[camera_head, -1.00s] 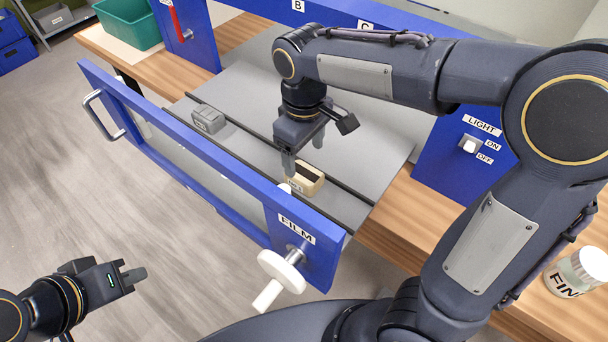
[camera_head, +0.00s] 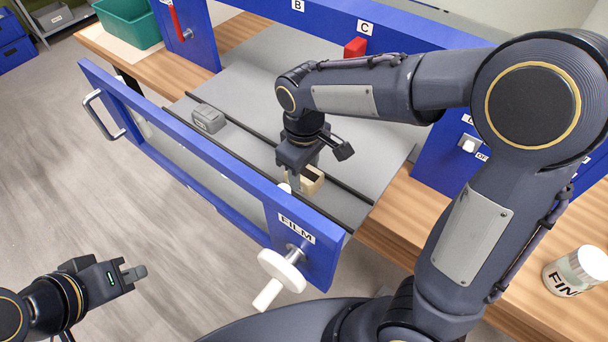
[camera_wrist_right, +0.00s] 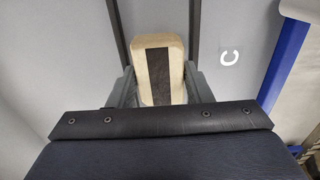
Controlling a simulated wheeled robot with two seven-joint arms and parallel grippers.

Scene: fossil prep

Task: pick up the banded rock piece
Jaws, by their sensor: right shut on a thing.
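The banded rock piece (camera_head: 311,180) is a tan block with a dark band, on the grey tray surface between two dark rails. In the right wrist view the banded rock piece (camera_wrist_right: 158,68) sits between the fingers, its dark band running lengthwise. My right gripper (camera_head: 305,180) points down and is shut on it; the gripper partly hides the rock in the head view. The fingers also show in the right wrist view (camera_wrist_right: 158,88), one on each side. My left gripper (camera_head: 135,275) is at the lower left, away from the rock; its finger gap is unclear.
A grey block (camera_head: 208,118) lies on the tray, left of the rock. A blue frame (camera_head: 200,155) labelled FILM, with a white knob (camera_head: 281,272), runs along the front. A jar (camera_head: 574,272) stands on the wooden bench at right. A green bin (camera_head: 128,22) is at upper left.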

